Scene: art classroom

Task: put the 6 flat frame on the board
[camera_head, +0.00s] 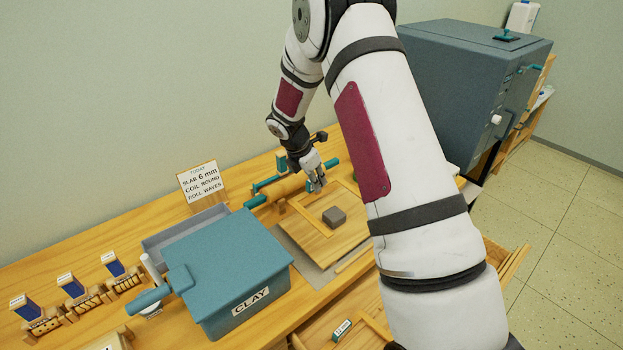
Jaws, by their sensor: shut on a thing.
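The wooden board (349,241) lies on the worktable with a grey block of clay (334,216) on it. Pale wooden strips of the flat frame (306,219) show at the board, beside and behind the clay. My gripper (317,187) is low over the board's back edge, pointing down, shut on what appears to be the frame's back part. The held part is small and mostly hidden by the fingers. No 6 mark on the frame is readable. My arm hides the board's right side, so I cannot tell whether the frame lies fully flat.
A rolling pin with teal handles (284,190) lies behind the board. A teal CLAY box (222,267) stands left of it. An open drawer (318,334) holds a piece labelled 12 (341,329). A blue-grey kiln (462,85) stands right.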

